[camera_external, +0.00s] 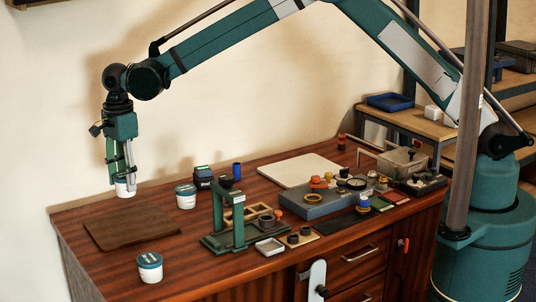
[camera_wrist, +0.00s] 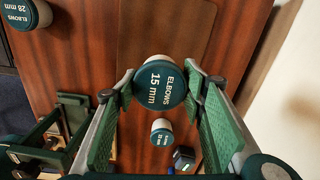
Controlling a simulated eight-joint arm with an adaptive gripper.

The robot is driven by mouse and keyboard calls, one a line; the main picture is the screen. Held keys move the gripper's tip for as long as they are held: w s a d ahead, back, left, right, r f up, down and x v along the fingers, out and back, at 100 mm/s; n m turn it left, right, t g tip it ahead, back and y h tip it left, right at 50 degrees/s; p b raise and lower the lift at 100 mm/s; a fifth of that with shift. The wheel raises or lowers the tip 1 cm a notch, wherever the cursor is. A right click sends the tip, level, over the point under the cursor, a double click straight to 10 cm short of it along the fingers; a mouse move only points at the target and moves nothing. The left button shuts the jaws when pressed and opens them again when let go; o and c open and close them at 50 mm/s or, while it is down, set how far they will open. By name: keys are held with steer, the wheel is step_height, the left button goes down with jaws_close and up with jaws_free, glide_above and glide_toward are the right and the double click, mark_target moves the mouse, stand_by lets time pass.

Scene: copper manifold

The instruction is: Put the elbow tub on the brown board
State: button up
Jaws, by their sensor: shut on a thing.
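My gripper (camera_external: 124,176) is shut on a white tub with a dark teal lid (camera_external: 126,189). In the wrist view, the held tub's lid (camera_wrist: 160,82) reads "ELBOWS 15 mm" and sits between both fingertips (camera_wrist: 163,92). The tub hangs upright above the back left of the table, close to the brown board (camera_external: 130,226). The flat board lies bare on the table; in the wrist view it (camera_wrist: 165,30) appears past the held tub, which hides part of its edge. The exact height above the table is hard to tell.
A similar tub (camera_external: 186,196) stands right of the board, its lid (camera_wrist: 161,137) partly readable. Another, marked 28 mm (camera_wrist: 20,14), stands at the front (camera_external: 150,267). A green stand (camera_external: 226,224) and a blue-grey block with small parts (camera_external: 325,203) occupy the table's middle.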

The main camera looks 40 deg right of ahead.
steer(key=shift+a+f, duration=0.1)
stand_by(0.3)
steer(key=b, duration=0.1)
glide_above(130, 224)
steer(key=shift+f, duration=3.05)
steer(key=shift+f, duration=0.1)
steer(key=shift+f+b, duration=0.4)
steer(key=shift+f, duration=1.35)
steer(key=shift+f, duration=0.15)
steer(key=o, duration=1.1)
step_height(130, 224, up, 12)
steer(key=shift+r+p, duration=0.15)
steer(key=shift+p, duration=0.75)
